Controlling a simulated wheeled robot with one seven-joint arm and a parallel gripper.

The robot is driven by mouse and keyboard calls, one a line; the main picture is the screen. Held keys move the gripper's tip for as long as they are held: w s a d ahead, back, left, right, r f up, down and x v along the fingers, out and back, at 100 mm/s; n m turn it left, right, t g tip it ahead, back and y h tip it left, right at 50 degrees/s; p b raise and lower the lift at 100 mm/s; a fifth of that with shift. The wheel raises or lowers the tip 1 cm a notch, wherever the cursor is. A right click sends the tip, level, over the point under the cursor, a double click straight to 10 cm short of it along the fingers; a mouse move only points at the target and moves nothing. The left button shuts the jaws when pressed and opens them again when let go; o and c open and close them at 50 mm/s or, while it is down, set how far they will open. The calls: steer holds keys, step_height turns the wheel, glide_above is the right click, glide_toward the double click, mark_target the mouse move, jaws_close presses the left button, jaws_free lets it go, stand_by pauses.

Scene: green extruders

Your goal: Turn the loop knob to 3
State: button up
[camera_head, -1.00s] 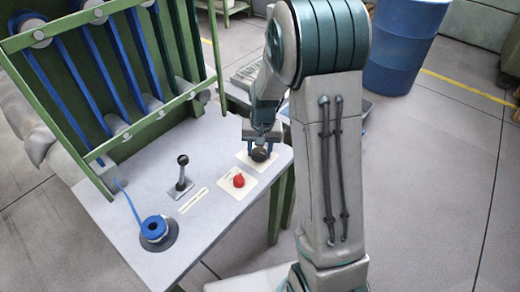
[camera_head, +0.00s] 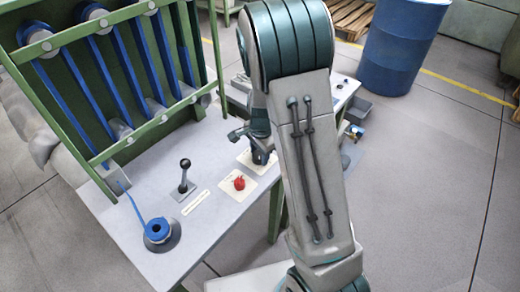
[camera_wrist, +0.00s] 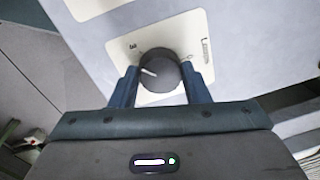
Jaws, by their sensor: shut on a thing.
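The loop knob (camera_wrist: 158,71) is a round black dial with a white pointer line on a cream plate (camera_wrist: 130,42) in the wrist view. The pointer is toward the left of the picture. Some dark marks show on the plate, too small to read surely. My gripper (camera_wrist: 160,80) has its two blue fingers on either side of the knob and is shut on it. In the head view my gripper (camera_head: 262,155) is at the far plate on the grey table, and my arm hides most of the knob and plate.
A red knob (camera_head: 239,183) sits on a nearer cream plate. A black lever (camera_head: 184,176) and a blue spool (camera_head: 155,229) stand on the grey table (camera_head: 185,240). A green frame with blue strips (camera_head: 75,90) rises behind. A blue barrel (camera_head: 402,45) stands on the floor.

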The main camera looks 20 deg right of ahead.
mark_target(260, 157)
steer(key=shift+w+r+m+p, duration=0.15)
steer(key=shift+m+p, duration=0.45)
steer(key=shift+m, duration=0.6)
steer(key=shift+a, duration=0.1)
steer(key=o, duration=1)
steer(key=r, duration=0.9)
steer(key=s+r+p, duration=0.1)
steer(key=r, duration=0.3)
steer(key=shift+r, duration=0.3)
steer(key=s+r+n, duration=0.2)
steer(key=s+n, duration=0.3)
steer(key=s, duration=0.1)
steer(key=s+r+n+t, duration=0.1)
steer(key=s+r+n, duration=0.2)
steer(key=s+n, duration=0.2)
steer(key=s+r+n+t, duration=0.1)
steer(key=s+r+n, duration=0.2)
steer(key=s+n, duration=0.2)
steer(key=shift+s+n, duration=0.4)
steer(key=shift+s, duration=1.5)
